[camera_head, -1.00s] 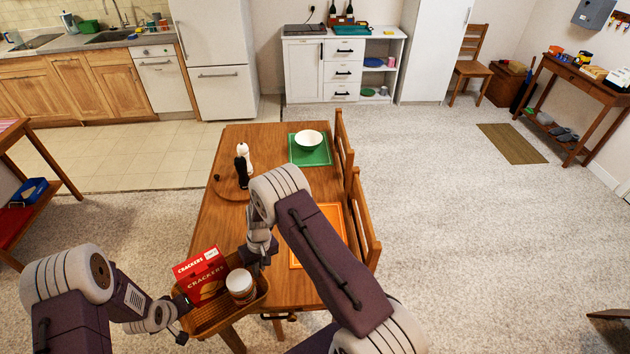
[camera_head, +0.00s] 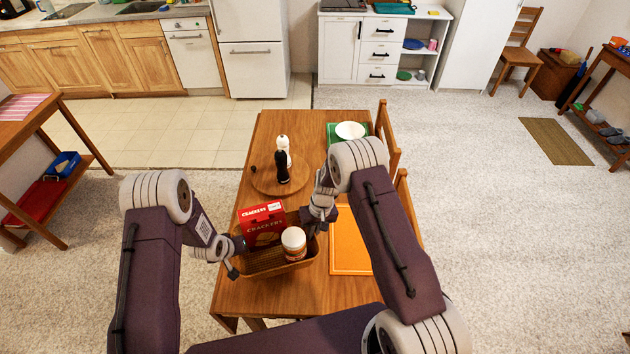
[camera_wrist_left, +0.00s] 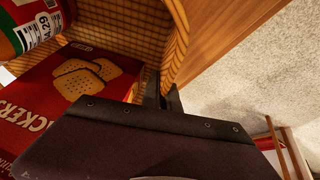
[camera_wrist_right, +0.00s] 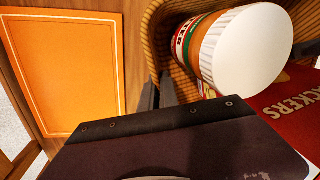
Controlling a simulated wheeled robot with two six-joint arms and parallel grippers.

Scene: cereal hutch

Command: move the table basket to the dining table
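The table basket (camera_head: 262,262) is woven and tan. It holds a red crackers box (camera_head: 265,226) and a jar (camera_head: 293,242) with a white lid. The basket is over the near left part of the wooden dining table (camera_head: 335,290); whether it touches the top I cannot tell. My left gripper (camera_head: 240,247) is at its left end, its fingers shut on the wall, which shows in the left wrist view (camera_wrist_left: 178,45). My right gripper (camera_head: 311,224) is shut on the opposite end wall, seen in the right wrist view (camera_wrist_right: 158,50). The fingertips are partly hidden.
An orange placemat (camera_head: 350,248) lies right of the basket. A round wooden board (camera_head: 264,184) with two mills (camera_head: 282,165) stands behind it. A white bowl (camera_head: 351,130) sits on a green mat at the far right. Chairs (camera_head: 388,140) line the right side. The table's near part is bare.

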